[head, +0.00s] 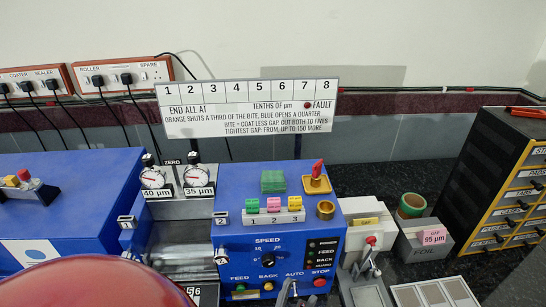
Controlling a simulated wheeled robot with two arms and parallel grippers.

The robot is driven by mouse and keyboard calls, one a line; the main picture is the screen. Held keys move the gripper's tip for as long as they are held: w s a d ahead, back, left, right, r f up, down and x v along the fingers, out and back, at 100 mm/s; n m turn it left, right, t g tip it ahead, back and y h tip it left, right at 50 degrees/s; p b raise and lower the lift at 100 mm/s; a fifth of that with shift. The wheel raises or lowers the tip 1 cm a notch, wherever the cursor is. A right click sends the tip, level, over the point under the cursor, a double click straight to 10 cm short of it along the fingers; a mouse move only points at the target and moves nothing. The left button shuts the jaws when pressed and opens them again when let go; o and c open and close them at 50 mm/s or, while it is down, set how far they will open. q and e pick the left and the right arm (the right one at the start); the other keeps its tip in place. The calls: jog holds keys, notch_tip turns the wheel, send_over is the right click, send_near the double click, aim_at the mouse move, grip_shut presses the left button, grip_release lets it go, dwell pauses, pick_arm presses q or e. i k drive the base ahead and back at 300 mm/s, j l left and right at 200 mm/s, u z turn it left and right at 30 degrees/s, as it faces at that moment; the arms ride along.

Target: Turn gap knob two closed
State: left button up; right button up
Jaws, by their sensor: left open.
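Two dial gauges stand on the coating machine's grey middle part. The left gauge (152,178) is labelled 40 µm and the right gauge (197,175) 35 µm. I cannot tell for sure which part is gap knob two. My left gripper (288,292) shows only as grey tips at the bottom edge, in front of the blue control box (225,240). It is open, apart from the gauges and below them. My right gripper is not in view.
A white sign (180,130) stands behind the machine. A large red rounded shape (90,285) covers the bottom left. Right of the control box are a small red-knobbed press (370,243), a FOIL box (425,253) with a pink 95 µm gap card, and a drawer cabinet (505,195).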

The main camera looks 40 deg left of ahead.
aim_at(221, 257)
jog(key=z, duration=0.45)
jog(key=k+l+z, duration=0.1)
jog(key=z, duration=0.35)
jog(key=l+z, duration=0.1)
jog(key=z, duration=0.85)
jog(key=l+z, duration=0.15)
jog(key=z, duration=0.3)
jog(key=u, duration=0.45)
jog(key=l+u, duration=0.1)
jog(key=u, duration=0.85)
jog(key=l+u, duration=0.1)
jog(key=u, duration=0.35)
jog(key=k+u, duration=0.1)
jog(key=u, duration=1.25)
jog(key=k+u, duration=0.1)
jog(key=u, duration=0.4)
